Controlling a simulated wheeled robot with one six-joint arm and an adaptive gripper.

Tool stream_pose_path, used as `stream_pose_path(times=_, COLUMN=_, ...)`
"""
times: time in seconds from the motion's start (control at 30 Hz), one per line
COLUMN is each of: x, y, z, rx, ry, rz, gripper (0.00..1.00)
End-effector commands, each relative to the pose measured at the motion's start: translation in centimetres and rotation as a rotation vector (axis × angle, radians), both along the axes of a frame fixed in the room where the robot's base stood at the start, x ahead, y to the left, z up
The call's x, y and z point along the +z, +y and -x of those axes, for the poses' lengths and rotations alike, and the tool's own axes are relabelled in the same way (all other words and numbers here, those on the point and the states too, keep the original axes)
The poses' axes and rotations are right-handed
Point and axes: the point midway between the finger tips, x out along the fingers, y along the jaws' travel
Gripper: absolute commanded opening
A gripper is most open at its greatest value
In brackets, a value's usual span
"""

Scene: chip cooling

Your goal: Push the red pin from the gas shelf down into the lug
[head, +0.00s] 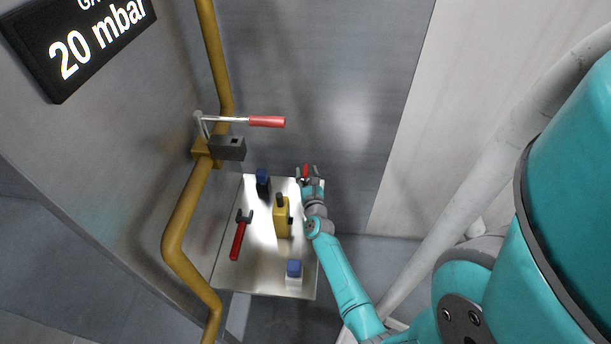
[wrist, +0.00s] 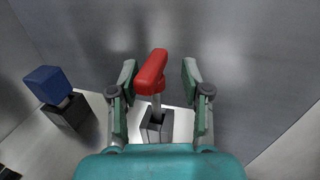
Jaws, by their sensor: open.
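The red pin (wrist: 151,75) has a red T-shaped head on a pale shank. It stands upright in a dark square holder (wrist: 157,127) on the shelf. My gripper (wrist: 158,82) is open, with one finger on each side of the red head and gaps visible on both sides. In the head view the red pin (head: 306,169) shows small between the fingers of my gripper (head: 309,174), at the shelf's back right corner. A grey block (head: 229,148) on the yellow pipe, below a lever, looks like the lug; its hole is not clear.
The metal gas shelf (head: 262,270) bears a blue-topped dark block (head: 263,183), a yellow bottle-like device (head: 282,218), a red-handled tool (head: 238,238) and a blue-and-white item (head: 294,272). A red-gripped lever (head: 266,121) and yellow pipe (head: 178,238) stand to the left.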

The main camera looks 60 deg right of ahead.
Motion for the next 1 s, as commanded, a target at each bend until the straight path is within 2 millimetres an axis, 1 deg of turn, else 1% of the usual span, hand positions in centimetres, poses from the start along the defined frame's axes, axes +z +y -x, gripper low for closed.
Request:
stream_pose_path(times=0.03, x=0.1, y=-0.6, z=-0.5, rx=-0.001, ry=-0.001, rz=0.001, gripper=0.48)
stream_pose_path(times=0.1, x=0.1, y=-1.3, z=-0.9, rx=-0.001, ry=0.000, rz=0.001, gripper=0.48)
stream_pose_path(times=0.2, x=0.0, y=-1.8, z=-1.4, rx=0.000, ry=0.001, rz=-0.001, gripper=0.48)
stream_pose_path(times=0.47, x=0.0, y=-2.0, z=-1.5, rx=0.000, ry=0.000, rz=0.000, gripper=0.48)
stream_pose_path(times=0.5, x=0.0, y=-2.0, z=-1.5, rx=0.000, ry=0.000, rz=0.000, gripper=0.45)
stream_pose_path(times=0.57, x=0.0, y=-2.0, z=-1.5, rx=0.000, ry=0.000, rz=0.000, gripper=0.30)
stream_pose_path(times=0.6, x=0.0, y=-2.0, z=-1.5, rx=0.000, ry=0.000, rz=0.000, gripper=0.20)
stream_pose_path(times=0.67, x=0.0, y=-2.0, z=-1.5, rx=0.000, ry=0.000, rz=0.000, gripper=0.05)
stream_pose_path(times=0.7, x=0.0, y=-2.0, z=-1.5, rx=0.000, ry=0.000, rz=0.000, gripper=0.00)
stream_pose_path(times=1.0, x=0.0, y=-2.0, z=-1.5, rx=0.000, ry=0.000, rz=0.000, gripper=0.00)
